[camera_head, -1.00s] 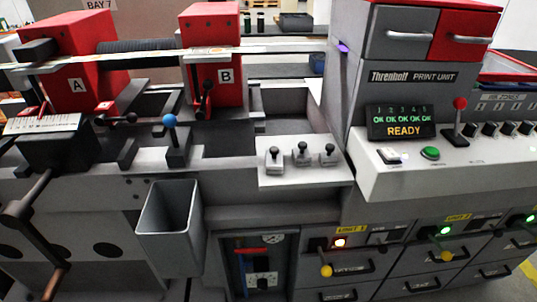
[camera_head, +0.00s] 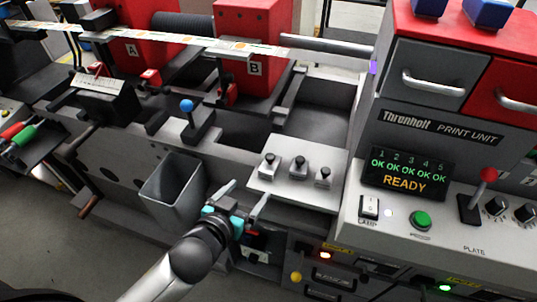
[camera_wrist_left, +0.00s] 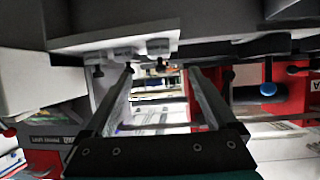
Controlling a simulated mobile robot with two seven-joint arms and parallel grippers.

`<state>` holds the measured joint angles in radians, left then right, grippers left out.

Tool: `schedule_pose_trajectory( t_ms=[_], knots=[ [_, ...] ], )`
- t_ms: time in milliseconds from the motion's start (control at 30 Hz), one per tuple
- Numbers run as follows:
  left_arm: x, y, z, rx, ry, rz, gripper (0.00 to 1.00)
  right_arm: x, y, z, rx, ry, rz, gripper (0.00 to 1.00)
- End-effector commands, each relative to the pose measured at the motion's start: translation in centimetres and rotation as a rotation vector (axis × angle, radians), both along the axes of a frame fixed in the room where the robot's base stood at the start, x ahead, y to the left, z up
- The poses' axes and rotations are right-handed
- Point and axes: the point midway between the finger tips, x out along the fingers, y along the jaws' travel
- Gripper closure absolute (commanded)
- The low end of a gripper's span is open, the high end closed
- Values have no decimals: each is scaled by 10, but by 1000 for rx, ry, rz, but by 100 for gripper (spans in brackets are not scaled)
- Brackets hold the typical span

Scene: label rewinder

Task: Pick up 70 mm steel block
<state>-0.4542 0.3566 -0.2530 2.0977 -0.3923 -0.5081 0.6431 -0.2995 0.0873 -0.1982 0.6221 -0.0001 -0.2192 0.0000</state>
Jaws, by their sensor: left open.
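Three small steel pieces with dark knobs stand in a row on a light plate (camera_head: 258,188) in the head view: a left one (camera_head: 267,165), a middle one (camera_head: 298,167) and a right one (camera_head: 323,178). No size marking is readable, so I cannot tell which is the 70 mm steel block. My left gripper (camera_head: 242,198) is open and empty at the plate's front left edge, with its fingers apart. In the left wrist view its two fingers (camera_wrist_left: 162,72) point toward the knobbed pieces, which appear upside down near the top. My right gripper is not in view.
A grey open bin (camera_head: 172,190) hangs just left of my left gripper. A blue-knobbed lever (camera_head: 187,106) stands behind it. The print unit (camera_head: 440,130) with its READY display rises to the right. Drawers with lamps (camera_head: 326,254) lie below the plate.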

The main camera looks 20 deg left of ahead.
Motion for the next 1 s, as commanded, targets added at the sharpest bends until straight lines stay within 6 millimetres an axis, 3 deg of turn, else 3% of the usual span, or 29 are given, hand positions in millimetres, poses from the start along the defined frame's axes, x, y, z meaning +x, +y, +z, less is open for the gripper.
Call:
schedule_pose_trajectory(
  t_ms=[67,167,700,1000],
  knots=[
    [1,-2,17,-8,-24,-2,9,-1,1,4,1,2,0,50],
    [5,-4,22,-14,-36,-2,9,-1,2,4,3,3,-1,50],
    [77,-10,-10,-14,-36,-1,9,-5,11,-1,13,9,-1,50],
    [94,-12,-19,-14,-34,-2,9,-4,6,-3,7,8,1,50]
  ],
)
